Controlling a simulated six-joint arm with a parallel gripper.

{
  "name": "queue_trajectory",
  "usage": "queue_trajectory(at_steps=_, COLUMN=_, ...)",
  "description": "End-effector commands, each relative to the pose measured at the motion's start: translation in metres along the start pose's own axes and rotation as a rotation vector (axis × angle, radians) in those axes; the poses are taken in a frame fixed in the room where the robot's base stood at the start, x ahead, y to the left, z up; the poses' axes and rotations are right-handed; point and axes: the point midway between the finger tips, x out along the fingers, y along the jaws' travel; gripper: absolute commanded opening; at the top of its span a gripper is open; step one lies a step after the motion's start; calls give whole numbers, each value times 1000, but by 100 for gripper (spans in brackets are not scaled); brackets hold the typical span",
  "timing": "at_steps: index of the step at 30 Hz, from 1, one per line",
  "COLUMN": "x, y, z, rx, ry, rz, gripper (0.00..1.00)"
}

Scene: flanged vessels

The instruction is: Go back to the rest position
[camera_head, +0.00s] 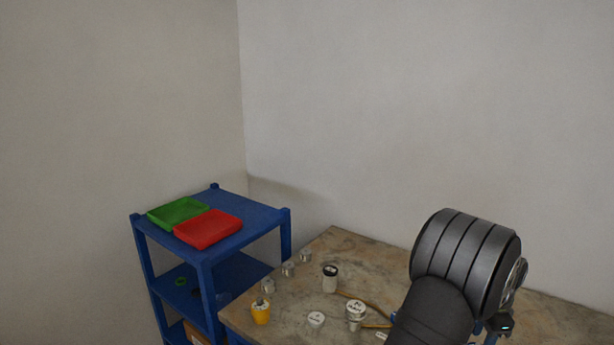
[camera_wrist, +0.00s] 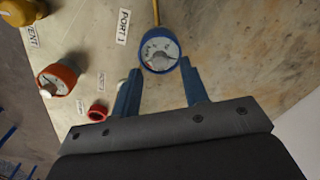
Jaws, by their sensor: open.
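My gripper (camera_wrist: 160,68) is open in the wrist view, with its two blue fingers spread apart. A round gauge with a blue rim (camera_wrist: 159,50) lies just beyond and between the fingertips. I cannot tell whether the fingers touch it. Nothing is visibly held. In the head view my dark arm fills the lower right and hides most of the gripper.
A stone-like table (camera_head: 380,262) carries several small vessels, including a yellow one (camera_head: 260,313) and a dark-topped white one (camera_head: 330,278). A blue shelf (camera_head: 250,215) at left holds green (camera_head: 178,213) and red (camera_head: 208,229) trays. An orange-rimmed gauge (camera_wrist: 57,79) stands left.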

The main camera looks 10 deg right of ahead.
Motion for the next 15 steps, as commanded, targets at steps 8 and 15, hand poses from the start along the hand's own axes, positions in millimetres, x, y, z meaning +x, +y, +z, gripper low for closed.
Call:
queue_trajectory(at_steps=8, x=24, y=0, z=0, rx=0, ry=0, rz=0, gripper=41)
queue_trajectory(at_steps=15, x=25, y=0, z=0, rx=2, ry=1, rz=-1, gripper=41)
